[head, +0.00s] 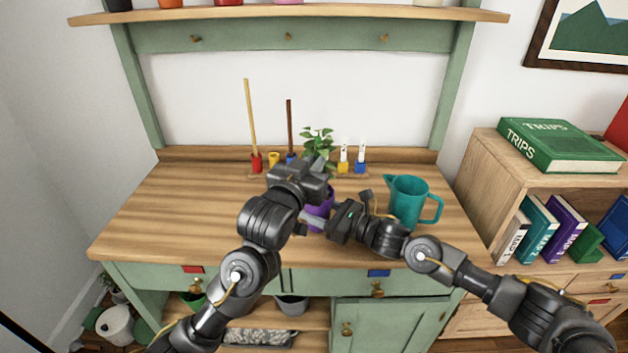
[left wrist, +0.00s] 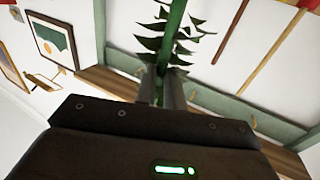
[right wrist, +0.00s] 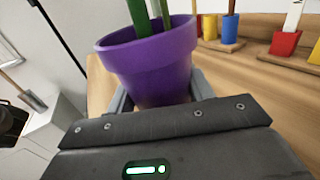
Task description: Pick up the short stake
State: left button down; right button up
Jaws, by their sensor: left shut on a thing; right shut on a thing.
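My left gripper (head: 322,176) is shut at the plant (head: 318,142), above the purple pot (head: 320,205). In the left wrist view its fingers close on an upright green stick (left wrist: 175,22), with leaves beside it; I cannot tell if this is a stake or the stem. My right gripper (head: 308,219) is shut on the pot, which also shows in the right wrist view (right wrist: 150,60) with green sticks rising from it. A tall yellow stake (head: 249,115) stands in a red holder, and a shorter brown stake (head: 289,118) in a blue one. The yellow holder (head: 274,158) between them shows no stake.
White labels stand in a yellow block (head: 343,167) and a blue block (head: 361,167) behind the pot. A teal jug (head: 408,200) stands close to my right arm. The left part of the wooden worktop (head: 180,210) is clear. A shelf (head: 290,14) runs above.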

pick_arm(q)
notch_tip(320, 180, up, 23)
jog(key=shift+f, duration=0.1)
pick_arm(e)
jog(key=o, duration=1.2)
jog(key=shift+o, duration=0.2)
jog(key=shift+d, duration=0.1)
